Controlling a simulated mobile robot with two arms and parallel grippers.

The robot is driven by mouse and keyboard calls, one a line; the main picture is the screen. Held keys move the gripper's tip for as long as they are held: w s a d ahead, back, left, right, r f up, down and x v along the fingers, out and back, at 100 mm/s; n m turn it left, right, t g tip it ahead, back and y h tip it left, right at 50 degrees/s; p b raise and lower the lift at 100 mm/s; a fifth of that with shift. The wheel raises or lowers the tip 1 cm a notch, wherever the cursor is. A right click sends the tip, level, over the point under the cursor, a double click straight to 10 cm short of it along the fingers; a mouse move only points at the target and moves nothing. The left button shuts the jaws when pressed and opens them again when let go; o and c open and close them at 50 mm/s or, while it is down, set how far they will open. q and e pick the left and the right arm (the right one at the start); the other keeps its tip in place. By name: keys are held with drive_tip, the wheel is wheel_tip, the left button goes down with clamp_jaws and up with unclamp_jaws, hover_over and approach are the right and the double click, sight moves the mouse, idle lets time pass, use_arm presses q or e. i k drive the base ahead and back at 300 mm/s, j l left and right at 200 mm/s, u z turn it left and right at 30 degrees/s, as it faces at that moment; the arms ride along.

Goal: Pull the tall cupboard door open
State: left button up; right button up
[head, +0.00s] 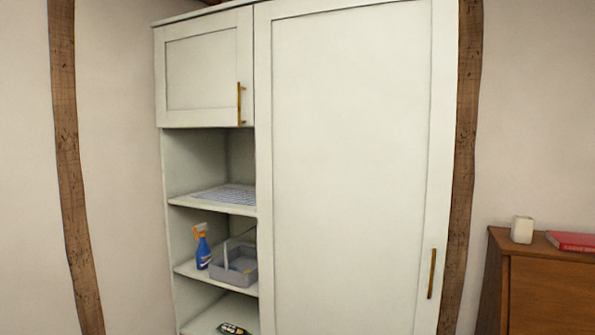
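The tall cupboard door (345,170) is a pale off-white framed panel on the right part of the cupboard. It looks closed, flush with the cupboard front. Its brass bar handle (432,274) stands upright near the door's lower right edge. The door's bottom is cut off by the picture. Neither of my grippers shows in the head view.
A small upper door (202,75) with a brass handle (239,103) is shut. Open shelves below hold a folded cloth (228,194), a blue spray bottle (202,247) and a grey caddy (235,266). A wooden cabinet (548,290) with a white cup (522,229) and red book (573,241) stands right.

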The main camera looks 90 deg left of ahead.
sight(356, 109)
drive_tip(key=u, duration=2.2)
